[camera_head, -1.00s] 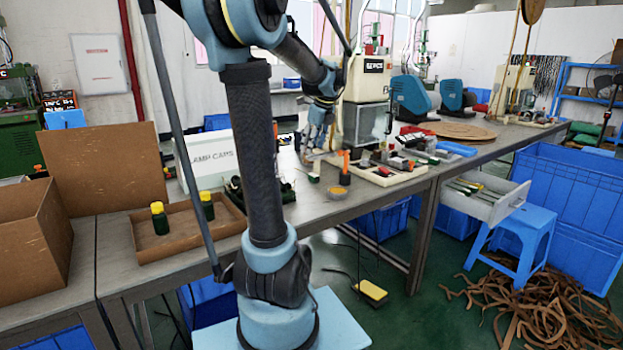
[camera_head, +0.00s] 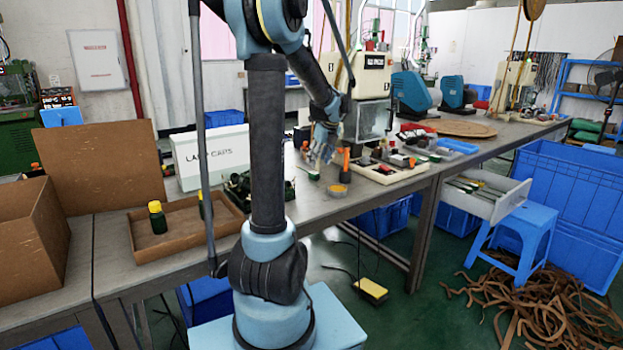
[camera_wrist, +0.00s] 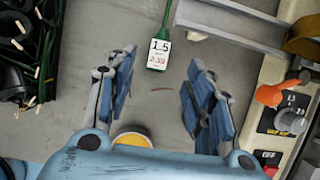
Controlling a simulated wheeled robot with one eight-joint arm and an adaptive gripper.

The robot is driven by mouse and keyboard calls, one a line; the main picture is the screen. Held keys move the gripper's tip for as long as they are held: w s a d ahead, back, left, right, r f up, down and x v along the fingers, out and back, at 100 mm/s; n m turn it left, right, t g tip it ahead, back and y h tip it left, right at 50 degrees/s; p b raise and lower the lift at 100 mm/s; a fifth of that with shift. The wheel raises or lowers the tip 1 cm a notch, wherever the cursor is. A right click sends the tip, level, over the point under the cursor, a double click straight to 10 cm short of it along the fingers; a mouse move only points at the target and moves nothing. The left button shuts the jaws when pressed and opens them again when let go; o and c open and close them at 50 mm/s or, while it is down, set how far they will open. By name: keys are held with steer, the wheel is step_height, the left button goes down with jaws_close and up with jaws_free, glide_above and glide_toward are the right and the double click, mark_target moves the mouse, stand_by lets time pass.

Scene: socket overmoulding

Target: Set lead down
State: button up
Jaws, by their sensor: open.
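In the wrist view a green lead end with a white printed tag (camera_wrist: 158,53) lies on the grey bench top, just beyond and between my fingertips. The green part runs up out of the picture's top edge. My gripper (camera_wrist: 160,75) is open, its blue fingers spread wide with nothing between them. In the head view my gripper (camera_head: 322,152) hangs low over the bench, and a small green and white piece (camera_head: 313,175) lies just below it. The rest of the lead is out of the wrist view.
A yellow-filled dish (camera_wrist: 132,139) sits partly hidden behind my gripper body. Dark green leads (camera_head: 240,188) lie heaped at the left by the white lamp caps box (camera_head: 212,155). Bare bench lies between.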

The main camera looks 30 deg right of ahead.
mark_target(314, 173)
steer(key=shift+x, duration=3.3)
steer(key=shift+a, duration=0.1)
jaws_close()
